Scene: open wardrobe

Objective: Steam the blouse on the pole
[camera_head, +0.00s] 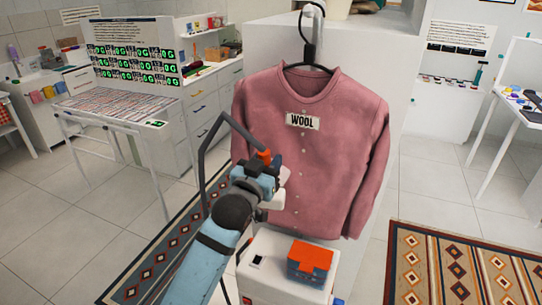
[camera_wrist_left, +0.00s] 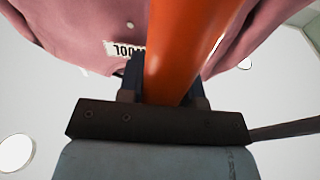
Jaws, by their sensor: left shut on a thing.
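The pink blouse (camera_head: 330,190) hangs upright from a black hanger (camera_head: 308,68) on the pole (camera_head: 310,32). It has a white "WOOL" label (camera_head: 302,121) on its chest. My left gripper (camera_head: 268,172) is in front of the blouse's lower left part in the head view. It is shut on an orange handle (camera_wrist_left: 183,50), which extends up towards the blouse in the left wrist view. Only a small orange part of it shows in the head view, and I cannot tell whether it touches the cloth. The blouse (camera_wrist_left: 75,25) fills the top of the wrist view. My right gripper is not in view.
A white unit (camera_head: 262,268) stands below the blouse, with an orange-topped blue block (camera_head: 310,258) on it. A white cabinet (camera_head: 270,45) is behind the blouse. Patterned rugs (camera_head: 455,265) lie on the tiled floor. A white table (camera_head: 110,110) stands at left.

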